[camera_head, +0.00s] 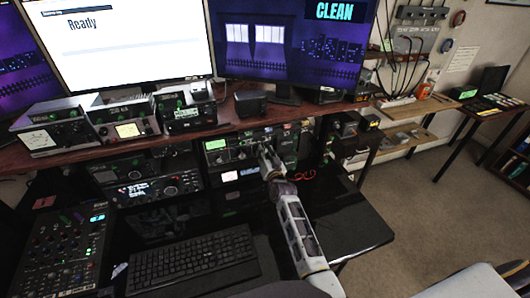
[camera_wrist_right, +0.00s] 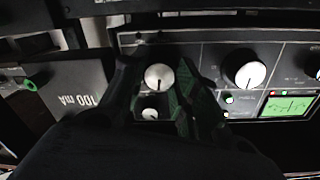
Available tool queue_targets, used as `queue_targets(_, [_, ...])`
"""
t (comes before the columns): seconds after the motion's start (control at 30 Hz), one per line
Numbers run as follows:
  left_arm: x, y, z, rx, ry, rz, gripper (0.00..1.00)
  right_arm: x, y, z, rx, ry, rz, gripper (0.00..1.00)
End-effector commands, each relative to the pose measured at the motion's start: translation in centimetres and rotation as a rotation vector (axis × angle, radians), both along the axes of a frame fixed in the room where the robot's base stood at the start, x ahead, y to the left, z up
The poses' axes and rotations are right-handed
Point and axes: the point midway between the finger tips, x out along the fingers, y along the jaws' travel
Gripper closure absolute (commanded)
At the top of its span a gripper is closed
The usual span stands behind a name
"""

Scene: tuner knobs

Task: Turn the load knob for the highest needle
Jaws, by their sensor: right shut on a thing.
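The tuner (camera_head: 233,154) is a dark panel under the shelf, with a green-lit meter at its left end. In the right wrist view, the green meter (camera_wrist_right: 285,107) is at the right; its needle is too small to read. My right gripper (camera_head: 265,152) reaches the tuner's front. In the wrist view its fingers (camera_wrist_right: 160,88) sit on both sides of a pale-capped knob (camera_wrist_right: 159,76), shut on it. I cannot read which knob this is. Another large knob (camera_wrist_right: 250,75) stands free to its right. My left gripper is not in view.
A smaller pale knob (camera_wrist_right: 150,114) is close to the held one. A panel marked 100 mA (camera_wrist_right: 68,92) appears upside down at the left. A keyboard (camera_head: 192,260) and a mixer (camera_head: 62,250) lie on the black desk. Radios (camera_head: 125,122) line the shelf above.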

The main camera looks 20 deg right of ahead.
Motion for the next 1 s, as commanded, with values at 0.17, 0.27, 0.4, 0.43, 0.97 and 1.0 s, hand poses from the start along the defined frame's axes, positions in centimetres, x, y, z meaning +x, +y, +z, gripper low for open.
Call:
queue_targets(0.17, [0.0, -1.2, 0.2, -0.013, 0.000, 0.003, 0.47, 0.0, 0.0, 0.1, 0.036, 0.000, 0.000, 0.94])
queue_targets(0.27, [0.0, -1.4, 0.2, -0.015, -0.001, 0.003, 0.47, 0.0, 0.0, 0.1, 0.041, 0.000, 0.000, 0.94])
queue_targets(0.4, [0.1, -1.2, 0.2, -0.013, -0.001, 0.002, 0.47, 0.0, 0.0, 0.0, 0.041, -0.001, 0.000, 0.94])
queue_targets(0.43, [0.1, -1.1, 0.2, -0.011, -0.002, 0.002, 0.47, 0.0, 0.0, 0.0, 0.041, -0.001, 0.000, 0.94])
queue_targets(0.97, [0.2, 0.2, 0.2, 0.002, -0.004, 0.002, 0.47, 0.0, 0.0, 0.0, 0.040, 0.000, 0.000, 0.47])
queue_targets(1.0, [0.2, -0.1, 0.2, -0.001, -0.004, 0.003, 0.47, 0.0, 0.0, 0.0, 0.040, 0.000, 0.000, 0.47])
